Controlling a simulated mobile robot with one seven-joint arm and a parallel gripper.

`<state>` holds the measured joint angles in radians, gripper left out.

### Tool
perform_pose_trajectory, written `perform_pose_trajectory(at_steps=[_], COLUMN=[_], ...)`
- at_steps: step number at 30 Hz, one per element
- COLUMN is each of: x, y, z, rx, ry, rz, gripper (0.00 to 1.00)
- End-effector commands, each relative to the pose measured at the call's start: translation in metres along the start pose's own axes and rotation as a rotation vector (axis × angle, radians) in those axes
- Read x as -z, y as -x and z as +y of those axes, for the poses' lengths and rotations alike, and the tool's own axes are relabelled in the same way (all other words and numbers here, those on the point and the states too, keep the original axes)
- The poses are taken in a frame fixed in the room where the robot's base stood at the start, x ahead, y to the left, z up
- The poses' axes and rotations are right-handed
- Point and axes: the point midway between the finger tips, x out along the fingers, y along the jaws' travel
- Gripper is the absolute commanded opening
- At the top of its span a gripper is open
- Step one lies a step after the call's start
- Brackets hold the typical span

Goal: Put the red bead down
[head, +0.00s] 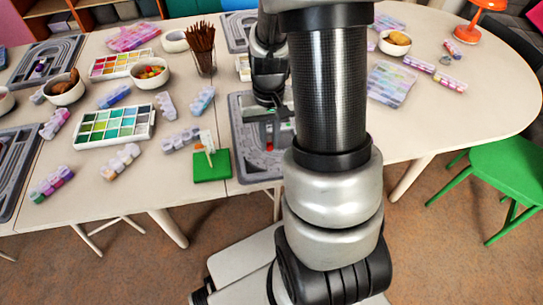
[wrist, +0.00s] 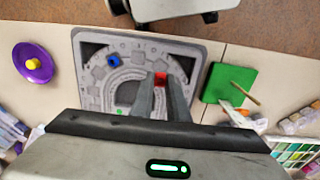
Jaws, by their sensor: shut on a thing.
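The red bead (wrist: 160,79) is between the fingertips of my gripper (wrist: 160,86) in the wrist view. The fingers are shut on it, over the grey bead board (wrist: 200,55). I cannot tell whether the bead touches the board. A blue bead (wrist: 114,61) sits on the upper left part of the board in the wrist view.
A green block (head: 212,168) with light pieces on it stands just left of the board. A purple disc with a yellow knob (wrist: 33,64) lies on the board's other side. A paint box (head: 115,126) and a cup of brown sticks (head: 205,62) stand farther left and back.

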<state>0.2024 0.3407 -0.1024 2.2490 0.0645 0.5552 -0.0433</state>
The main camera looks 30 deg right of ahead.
Motion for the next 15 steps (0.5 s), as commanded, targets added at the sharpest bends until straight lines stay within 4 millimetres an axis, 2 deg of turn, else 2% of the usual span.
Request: perform_pose_trajectory(at_steps=[1,8,12,15], x=[-0.001,0.000,0.000,0.000], y=[-0.011,-0.028,-0.050,-0.057], z=[0.000,0.000,0.001,0.001], rx=[0.000,0.000,0.000,0.000], ry=[-0.001,-0.002,-0.002,-0.002], rz=[-0.004,-0.001,-0.002,0.000], gripper=[0.00,0.00,0.00,0.00])
